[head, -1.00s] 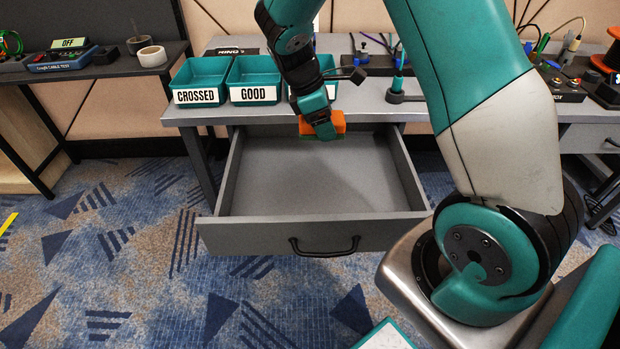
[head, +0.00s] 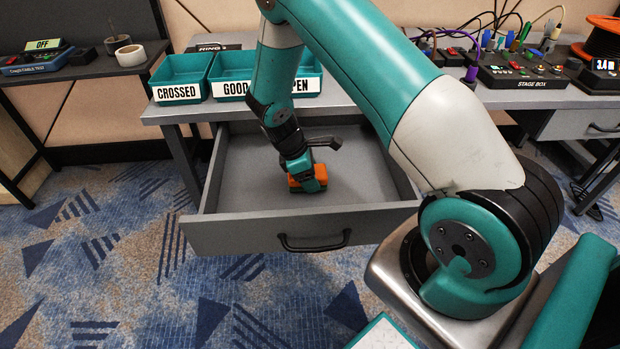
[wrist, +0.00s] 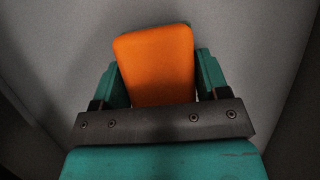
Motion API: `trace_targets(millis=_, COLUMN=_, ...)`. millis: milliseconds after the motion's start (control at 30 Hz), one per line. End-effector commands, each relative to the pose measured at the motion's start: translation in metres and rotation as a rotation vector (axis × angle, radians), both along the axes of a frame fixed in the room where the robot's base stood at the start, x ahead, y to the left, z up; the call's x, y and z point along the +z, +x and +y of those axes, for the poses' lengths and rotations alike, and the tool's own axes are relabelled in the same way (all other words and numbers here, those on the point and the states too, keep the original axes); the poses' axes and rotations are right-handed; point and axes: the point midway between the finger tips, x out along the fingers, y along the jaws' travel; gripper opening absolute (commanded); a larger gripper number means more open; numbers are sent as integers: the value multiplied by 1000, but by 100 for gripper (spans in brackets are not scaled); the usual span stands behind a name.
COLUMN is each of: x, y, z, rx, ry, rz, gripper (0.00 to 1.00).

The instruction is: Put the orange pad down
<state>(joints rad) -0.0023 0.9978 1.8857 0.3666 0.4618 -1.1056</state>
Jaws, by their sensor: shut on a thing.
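The orange pad (head: 294,183) is low inside the open grey drawer (head: 240,236), and a green layer shows under it. My gripper (head: 309,186) is shut on the pad from above. In the wrist view the pad (wrist: 156,62) sits between the two teal fingers of my gripper (wrist: 160,85), with the grey drawer floor behind it. The pad looks on or just above the drawer floor; I cannot tell whether it touches. Part of it is hidden behind my gripper in the head view.
The drawer floor around the pad is bare. On the bench above stand teal bins marked CROSSED (head: 180,80), GOOD (head: 236,88) and one partly hidden ending in PEN (head: 306,85). A stage box (head: 522,76) is at the right. The drawer walls close in on the sides.

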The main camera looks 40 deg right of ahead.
Motion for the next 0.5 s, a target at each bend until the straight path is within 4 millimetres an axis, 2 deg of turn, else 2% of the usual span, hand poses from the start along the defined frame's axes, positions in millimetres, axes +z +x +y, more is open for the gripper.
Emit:
trace_targets(millis=67, x=-10, y=-1, z=0, rx=-1, ry=0, rz=2, gripper=49)
trace_targets(millis=400, x=-13, y=0, z=0, rx=0, ry=1, rz=1, gripper=49)
trace_targets(millis=433, x=-13, y=0, z=0, rx=0, ry=1, rz=1, gripper=70)
trace_targets(millis=500, x=-13, y=0, z=0, rx=0, ry=1, rz=1, gripper=86)
